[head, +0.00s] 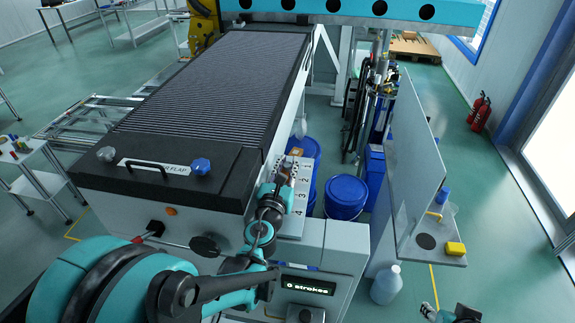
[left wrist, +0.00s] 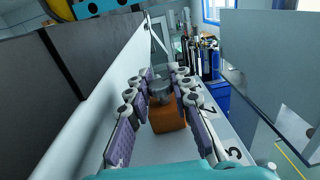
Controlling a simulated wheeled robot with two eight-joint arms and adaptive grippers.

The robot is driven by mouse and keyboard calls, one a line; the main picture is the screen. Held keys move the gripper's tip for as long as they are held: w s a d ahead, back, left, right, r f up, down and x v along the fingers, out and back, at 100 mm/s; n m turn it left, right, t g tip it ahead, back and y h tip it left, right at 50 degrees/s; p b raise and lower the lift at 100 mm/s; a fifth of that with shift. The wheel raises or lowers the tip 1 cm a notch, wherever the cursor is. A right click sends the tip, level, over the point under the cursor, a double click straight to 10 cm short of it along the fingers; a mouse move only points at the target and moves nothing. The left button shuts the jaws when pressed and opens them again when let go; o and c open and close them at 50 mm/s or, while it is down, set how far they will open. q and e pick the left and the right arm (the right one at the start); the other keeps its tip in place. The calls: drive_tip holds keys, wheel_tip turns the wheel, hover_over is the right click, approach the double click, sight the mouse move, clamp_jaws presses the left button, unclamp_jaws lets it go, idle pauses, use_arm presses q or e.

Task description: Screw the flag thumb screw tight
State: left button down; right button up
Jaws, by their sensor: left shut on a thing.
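The flag thumb screw (left wrist: 160,88) is a small grey metal piece in the left wrist view, seen between my fingertips. It stands at an orange-brown block (left wrist: 168,118) on the light panel strip. My left gripper (left wrist: 161,84) is shut on the screw, with a purple-padded finger on either side. In the head view my left gripper (head: 285,176) is at the numbered panel strip (head: 298,219) beside the dark machine; its fingers hide most of the screw there. Part of my right gripper (head: 447,313) shows at the bottom edge, too cut off to read its jaws.
The dark machine top carries a black handle (head: 146,164), a blue knob (head: 201,166) and a grey knob (head: 106,154). A display (head: 307,286) reads "0 strokes". Blue buckets (head: 346,196) stand right of the strip. An upright grey panel (head: 415,150) and yellow block (head: 455,249) are farther right.

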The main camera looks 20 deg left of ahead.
use_arm(q)
drive_tip(key=c, duration=1.3)
unclamp_jaws()
drive_tip(key=shift+s, duration=0.1)
drive_tip(key=s, duration=0.3)
drive_tip(key=s+d, duration=0.1)
drive_tip(key=s, duration=0.3)
drive_tip(key=shift+s+d, duration=0.1)
drive_tip(key=shift+d, duration=0.1)
